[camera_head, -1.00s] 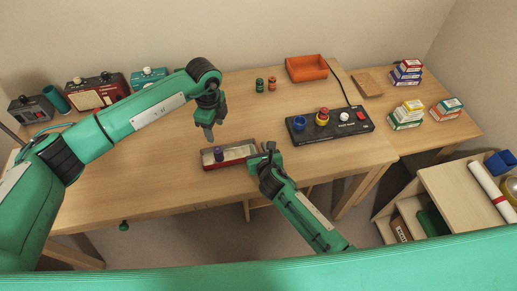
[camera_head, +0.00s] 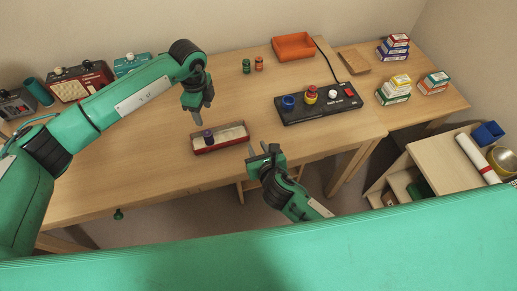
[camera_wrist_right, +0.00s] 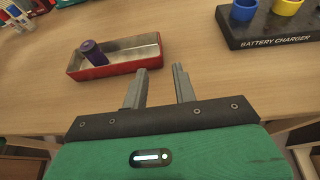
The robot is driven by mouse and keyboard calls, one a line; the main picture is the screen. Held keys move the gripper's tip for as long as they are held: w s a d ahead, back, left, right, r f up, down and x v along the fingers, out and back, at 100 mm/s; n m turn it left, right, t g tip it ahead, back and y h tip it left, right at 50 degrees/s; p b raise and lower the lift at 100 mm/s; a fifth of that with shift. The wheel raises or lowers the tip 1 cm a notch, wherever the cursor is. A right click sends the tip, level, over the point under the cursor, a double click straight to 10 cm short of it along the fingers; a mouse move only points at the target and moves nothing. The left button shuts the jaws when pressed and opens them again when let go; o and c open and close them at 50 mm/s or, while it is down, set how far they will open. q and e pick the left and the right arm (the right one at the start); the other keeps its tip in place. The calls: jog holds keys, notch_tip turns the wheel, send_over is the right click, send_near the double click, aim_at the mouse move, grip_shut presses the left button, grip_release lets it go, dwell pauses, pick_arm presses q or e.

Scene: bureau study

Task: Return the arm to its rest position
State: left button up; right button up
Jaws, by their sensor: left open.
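My left gripper (camera_head: 198,113) is open and empty, pointing down above the desk just behind the red tray (camera_head: 236,144). My right gripper (camera_head: 262,150) is at the desk's front edge, right of the tray. In the right wrist view its two fingers (camera_wrist_right: 160,88) stand apart with nothing between them. The shallow tray has red sides and also shows in the right wrist view (camera_wrist_right: 98,72).
A black battery charger (camera_head: 290,117) with blue, red-yellow and white items is at right. An orange bin (camera_head: 293,46), small green (camera_head: 246,66) and orange (camera_head: 259,63) cylinders and stacked boxes (camera_head: 394,88) stand farther back. A low shelf (camera_head: 435,160) is at right. The desk's middle is clear.

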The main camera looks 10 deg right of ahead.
jog(key=shift+s+r, duration=0.15)
jog(key=shift+s, duration=0.15)
